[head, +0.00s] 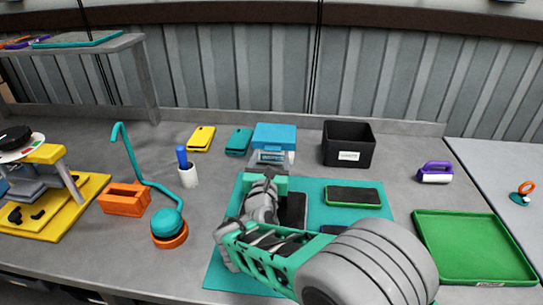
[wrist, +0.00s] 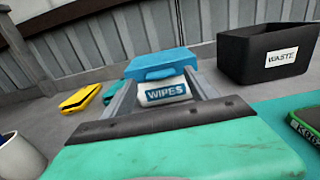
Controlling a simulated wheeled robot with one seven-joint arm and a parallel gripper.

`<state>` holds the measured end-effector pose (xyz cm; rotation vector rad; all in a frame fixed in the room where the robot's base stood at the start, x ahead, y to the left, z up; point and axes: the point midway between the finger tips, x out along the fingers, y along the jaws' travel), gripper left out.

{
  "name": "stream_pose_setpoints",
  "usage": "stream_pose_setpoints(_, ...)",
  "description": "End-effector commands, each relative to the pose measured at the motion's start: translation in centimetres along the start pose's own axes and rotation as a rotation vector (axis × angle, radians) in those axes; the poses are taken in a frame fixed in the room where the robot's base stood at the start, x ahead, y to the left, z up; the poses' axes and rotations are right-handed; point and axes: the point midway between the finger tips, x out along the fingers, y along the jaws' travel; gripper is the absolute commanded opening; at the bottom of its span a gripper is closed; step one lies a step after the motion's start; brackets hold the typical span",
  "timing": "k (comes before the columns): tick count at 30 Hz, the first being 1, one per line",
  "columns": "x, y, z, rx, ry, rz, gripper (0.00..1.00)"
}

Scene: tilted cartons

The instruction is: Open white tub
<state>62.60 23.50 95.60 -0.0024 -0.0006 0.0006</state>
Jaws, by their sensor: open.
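The white tub (wrist: 163,93) has a "WIPES" label and a blue lid (wrist: 160,62) with a lip at its front. In the head view the blue lid (head: 275,134) shows beyond my gripper (head: 270,160), which hides most of the tub. My gripper (wrist: 160,86) is open in the wrist view. One grey finger shows to the left of the label and one to the right, with nothing held between them. I cannot tell whether the fingers touch the tub or whether the lid is slightly raised.
A black waste bin (head: 348,145) stands right of the tub. Yellow (head: 201,138) and teal (head: 238,141) cases lie to its left. A white cup (head: 188,177) with a blue-handled tool stands nearer.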

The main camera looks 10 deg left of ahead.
Motion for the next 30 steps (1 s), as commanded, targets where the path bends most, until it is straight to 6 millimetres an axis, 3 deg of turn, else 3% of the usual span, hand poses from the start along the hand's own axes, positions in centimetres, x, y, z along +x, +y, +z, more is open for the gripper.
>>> stream_pose_setpoints(4, 1.6, -0.1, 0.0, 0.000, 0.000, -0.002, 0.67)
stream_pose_setpoints(12, 1.9, 0.0, 0.0, 0.001, 0.000, 0.000, 0.66)
stream_pose_setpoints(30, 1.8, 0.0, 0.0, 0.002, 0.001, 0.000, 0.17)
